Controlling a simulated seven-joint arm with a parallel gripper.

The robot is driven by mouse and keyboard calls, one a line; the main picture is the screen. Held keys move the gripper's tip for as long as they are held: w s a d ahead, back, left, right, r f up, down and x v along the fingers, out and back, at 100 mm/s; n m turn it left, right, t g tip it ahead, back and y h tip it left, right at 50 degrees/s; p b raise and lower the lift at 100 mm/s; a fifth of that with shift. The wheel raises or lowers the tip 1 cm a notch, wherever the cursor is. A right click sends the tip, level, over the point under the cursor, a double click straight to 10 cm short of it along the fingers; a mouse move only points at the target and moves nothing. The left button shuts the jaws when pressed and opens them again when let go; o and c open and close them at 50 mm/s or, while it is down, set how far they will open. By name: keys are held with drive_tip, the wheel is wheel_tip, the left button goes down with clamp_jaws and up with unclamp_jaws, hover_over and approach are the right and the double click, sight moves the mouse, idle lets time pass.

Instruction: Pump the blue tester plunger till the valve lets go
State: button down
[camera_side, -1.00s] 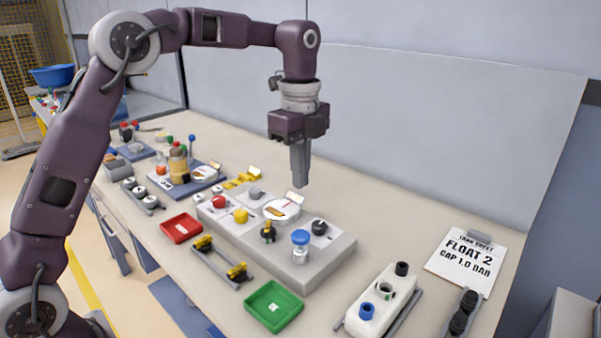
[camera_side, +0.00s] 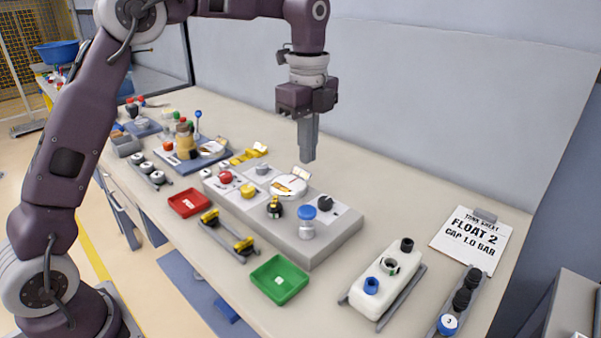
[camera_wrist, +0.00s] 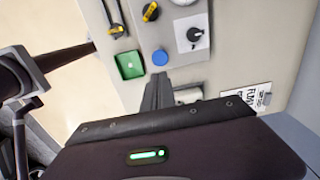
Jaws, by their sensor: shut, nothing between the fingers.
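The blue tester plunger (camera_side: 308,213) is a blue round cap on a pale stem at the front right end of the grey panel (camera_side: 318,250). It also shows in the wrist view as a blue disc (camera_wrist: 160,57). My gripper (camera_side: 307,158) is shut and empty, pointing down in the air above the back of the panel, apart from the plunger. In the wrist view its fingers (camera_wrist: 158,78) reach to just below the blue disc. A round white dial (camera_side: 289,187) lies on the panel; its reading is too small to tell. I cannot make out which part is the valve.
On the panel are a red knob (camera_side: 226,177), a yellow knob (camera_side: 247,190) and a black knob (camera_side: 325,203). A green tray (camera_side: 279,279) and a red tray (camera_side: 189,202) lie in front. A white tank (camera_side: 385,285) and a "FLOAT 2, CAP 1.0 BAR" sheet (camera_side: 470,238) are at right.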

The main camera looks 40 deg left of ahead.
sight(306, 209)
wheel_tip(306, 209, up, 2)
drive_tip(key=shift+a+r, duration=0.15)
drive_tip(key=shift+r, duration=0.1)
wheel_tip(306, 209, down, 14)
drive_tip(key=shift+f, duration=0.1)
idle(0.6)
